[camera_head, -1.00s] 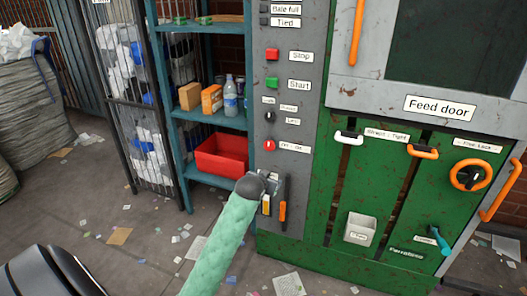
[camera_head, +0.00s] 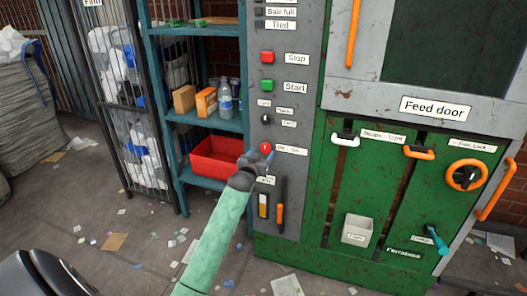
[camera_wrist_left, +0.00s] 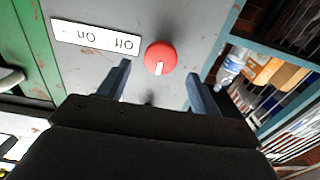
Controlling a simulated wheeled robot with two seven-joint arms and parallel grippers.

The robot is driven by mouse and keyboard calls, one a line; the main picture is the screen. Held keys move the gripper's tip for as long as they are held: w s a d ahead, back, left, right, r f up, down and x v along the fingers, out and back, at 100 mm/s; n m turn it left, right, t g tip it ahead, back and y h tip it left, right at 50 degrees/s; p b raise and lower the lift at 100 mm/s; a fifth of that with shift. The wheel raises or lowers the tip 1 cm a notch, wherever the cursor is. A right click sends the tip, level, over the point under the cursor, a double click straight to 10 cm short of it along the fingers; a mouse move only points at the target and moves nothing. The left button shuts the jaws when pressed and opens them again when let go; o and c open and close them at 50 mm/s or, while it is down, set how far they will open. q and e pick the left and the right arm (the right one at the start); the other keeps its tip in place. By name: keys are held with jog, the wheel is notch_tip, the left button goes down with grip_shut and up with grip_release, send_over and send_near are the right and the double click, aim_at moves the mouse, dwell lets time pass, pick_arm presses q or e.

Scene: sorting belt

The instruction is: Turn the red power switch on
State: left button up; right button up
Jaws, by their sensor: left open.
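The red power switch (camera_head: 265,148) is a round red knob on the grey control panel, beside a label. In the left wrist view the red knob (camera_wrist_left: 160,57) has a white pointer mark toward the bottom of the picture, and the label (camera_wrist_left: 95,37) reads Off and On, upside down. My left gripper (camera_head: 262,160) is just below the knob in the head view. In the wrist view its two fingers (camera_wrist_left: 157,85) are apart, one each side of the knob's line, and the knob lies beyond their tips. No contact shows. My right gripper is not in view.
Green Start (camera_head: 267,85) and red Stop (camera_head: 267,57) buttons and a black selector (camera_head: 265,118) sit above on the panel. A blue shelf (camera_head: 205,124) with a red bin (camera_head: 216,158) stands left.

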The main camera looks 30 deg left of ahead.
aim_at(265, 149)
pick_arm(q)
jog(key=shift+x, duration=1.55)
jog(key=c, duration=0.9)
jog(key=shift+c, duration=0.2)
